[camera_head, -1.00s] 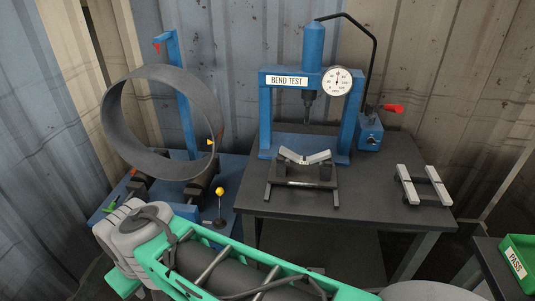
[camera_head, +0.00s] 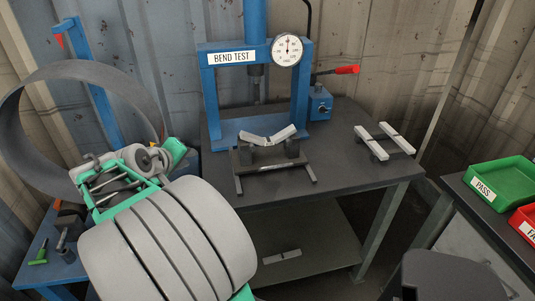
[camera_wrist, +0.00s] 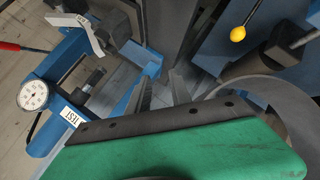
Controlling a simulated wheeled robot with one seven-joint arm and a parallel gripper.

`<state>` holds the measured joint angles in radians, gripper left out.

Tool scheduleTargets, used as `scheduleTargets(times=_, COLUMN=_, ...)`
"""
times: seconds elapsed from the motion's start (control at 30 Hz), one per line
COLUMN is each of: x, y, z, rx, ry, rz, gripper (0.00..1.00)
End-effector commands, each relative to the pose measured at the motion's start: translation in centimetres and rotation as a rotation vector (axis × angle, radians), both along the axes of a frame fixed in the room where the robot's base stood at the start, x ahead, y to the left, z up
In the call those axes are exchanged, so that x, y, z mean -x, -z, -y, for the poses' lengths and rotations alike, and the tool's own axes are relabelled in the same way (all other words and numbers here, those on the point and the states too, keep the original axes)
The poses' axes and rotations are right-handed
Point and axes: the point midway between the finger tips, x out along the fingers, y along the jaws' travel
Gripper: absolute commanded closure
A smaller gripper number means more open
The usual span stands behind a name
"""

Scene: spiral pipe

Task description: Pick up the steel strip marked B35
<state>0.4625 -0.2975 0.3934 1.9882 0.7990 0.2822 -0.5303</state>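A bent, light steel strip (camera_head: 268,138) lies across the supports of the blue bend-test press; it also shows at the upper left of the wrist view (camera_wrist: 78,27). Two straight strips lie side by side on dark rests at the table's right: the left strip (camera_head: 371,143) and the right strip (camera_head: 397,138). Another pale strip-like piece (camera_head: 282,257) lies on the table's lower shelf. I cannot read B35 on any of them. My gripper (camera_wrist: 160,85) shows two grey fingers apart with nothing between them. It is away from all the strips.
The bend-test press (camera_head: 254,130) with its dial stands on the dark table (camera_head: 345,180). A large steel ring (camera_head: 25,110) stands at the left. A green PASS tray (camera_head: 503,182) and a red tray (camera_head: 527,222) are at the right. The table's front right is clear.

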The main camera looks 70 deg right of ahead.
Motion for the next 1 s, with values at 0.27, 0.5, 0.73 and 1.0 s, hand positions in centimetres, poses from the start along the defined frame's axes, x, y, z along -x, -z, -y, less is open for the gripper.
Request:
scheduleTargets(times=0.27, x=8.4, y=-1.5, z=9.4, rx=0.244, ry=0.198, rz=-0.201, gripper=0.75)
scheduleTargets(times=0.5, x=9.1, y=-0.4, z=12.7, rx=0.239, ry=0.197, rz=-0.199, gripper=0.75)
scheduleTargets(times=0.73, x=9.5, y=0.6, z=15.5, rx=0.240, ry=0.193, rz=-0.195, gripper=0.75)
scheduleTargets(times=1.0, x=9.4, y=0.6, z=15.5, rx=0.240, ry=0.191, rz=-0.194, gripper=0.81)
